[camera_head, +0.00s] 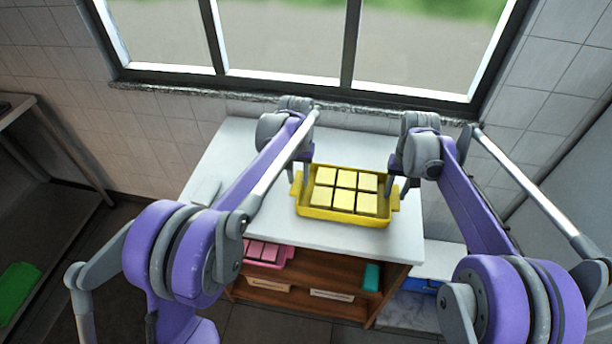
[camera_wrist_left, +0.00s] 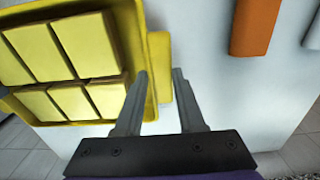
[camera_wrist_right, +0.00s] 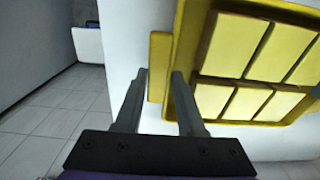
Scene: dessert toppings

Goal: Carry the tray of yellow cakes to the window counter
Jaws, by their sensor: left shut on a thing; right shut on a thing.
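The yellow tray (camera_head: 345,215) holds several pale yellow cakes (camera_head: 345,190) in two rows. It is level, over the white counter top (camera_head: 265,205) below the window; I cannot tell whether it touches the top. My left gripper (camera_head: 302,178) is shut on the tray's left handle, which sits between its fingers in the left wrist view (camera_wrist_left: 160,50). My right gripper (camera_head: 396,184) is shut on the right handle, which also shows in the right wrist view (camera_wrist_right: 158,60). My arms hide parts of the counter.
An orange block (camera_wrist_left: 255,25) lies on the counter in the left wrist view. The window sill (camera_head: 270,103) and wall bound the counter's back. Shelves below hold a pink tray (camera_head: 262,253) and a teal item (camera_head: 371,277). A green tray (camera_head: 18,285) is at far left.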

